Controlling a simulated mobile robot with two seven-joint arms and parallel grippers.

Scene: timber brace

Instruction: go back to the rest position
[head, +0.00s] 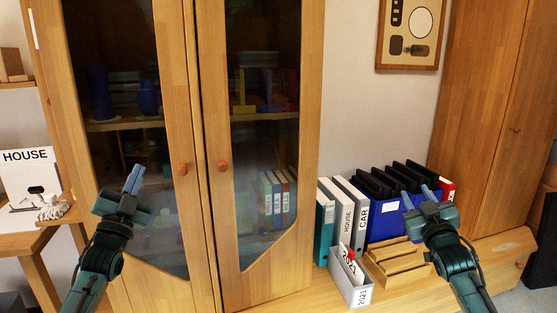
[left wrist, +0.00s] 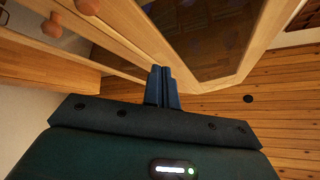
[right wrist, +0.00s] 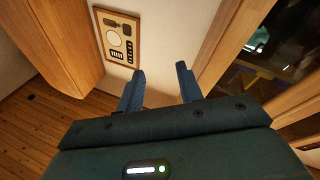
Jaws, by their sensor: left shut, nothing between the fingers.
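My left gripper (head: 134,180) is raised in front of the left glass door of the wooden cabinet (head: 190,80). Its blue fingers are together and empty, as the left wrist view shows (left wrist: 162,88). My right gripper (head: 418,197) is raised in front of the blue box of black folders (head: 388,221) at the right. Its fingers stand apart with nothing between them in the right wrist view (right wrist: 160,88). Both cabinet doors look closed, with round knobs (head: 182,169) near the middle.
White and teal binders (head: 337,205), a magazine box (head: 350,275) and a wooden tray (head: 392,258) stand on the low wooden bench right of the cabinet. A framed panel (head: 381,55) hangs on the wall.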

